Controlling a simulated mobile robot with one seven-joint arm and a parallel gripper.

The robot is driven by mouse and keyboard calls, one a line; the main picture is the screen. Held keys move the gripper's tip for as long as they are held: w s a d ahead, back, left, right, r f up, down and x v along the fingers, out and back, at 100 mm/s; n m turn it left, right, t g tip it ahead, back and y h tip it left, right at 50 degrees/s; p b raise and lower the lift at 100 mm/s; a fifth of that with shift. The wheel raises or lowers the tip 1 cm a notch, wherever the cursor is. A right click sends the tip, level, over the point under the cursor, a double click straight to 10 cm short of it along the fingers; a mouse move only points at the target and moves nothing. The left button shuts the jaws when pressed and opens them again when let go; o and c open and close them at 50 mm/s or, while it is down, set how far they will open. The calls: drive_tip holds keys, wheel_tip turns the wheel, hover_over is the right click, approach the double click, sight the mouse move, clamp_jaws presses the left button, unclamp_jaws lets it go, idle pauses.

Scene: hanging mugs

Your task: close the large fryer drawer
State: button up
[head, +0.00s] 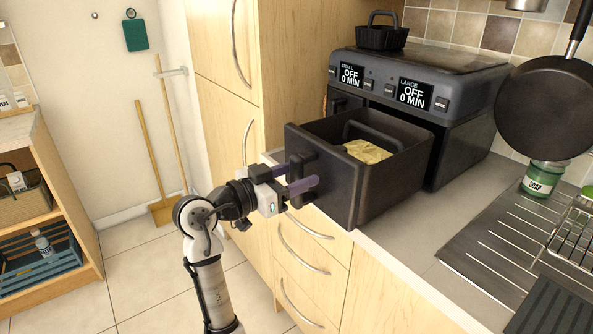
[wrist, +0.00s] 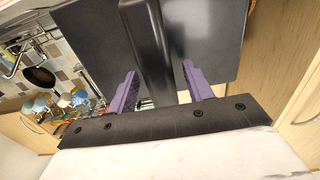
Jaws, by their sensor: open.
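The large fryer drawer (head: 345,193) is dark grey and pulled far out of the black fryer (head: 460,110), over the counter edge. Yellowish food (head: 366,151) lies in it. The drawer's handle (head: 299,165) sticks out from its front, toward my gripper (head: 306,178). My gripper is open, with its purple fingers at the handle. In the wrist view, the dark handle bar (wrist: 147,50) runs between the two purple fingers (wrist: 160,88), with a gap visible on the right side. Whether a finger touches the handle, I cannot tell.
A small black basket (head: 382,36) sits on top of the fryer. A pan (head: 546,107) hangs at the right above a green soap jar (head: 542,178). A drying rack (head: 575,237) stands on the counter (head: 405,250). Wooden cabinet drawers (head: 305,250) are below.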

sight(395, 135)
drive_tip(key=shift+w+d, duration=0.15)
drive_tip(key=shift+d, duration=0.05)
clamp_jaws()
drive_tip(key=b+x, duration=0.2)
drive_tip(key=x, duration=2.6)
drive_tip(key=shift+b, duration=0.35)
unclamp_jaws()
drive_tip(key=shift+a, duration=0.1)
drive_tip(key=b+v, duration=0.3)
drive_tip(key=v, duration=1.1)
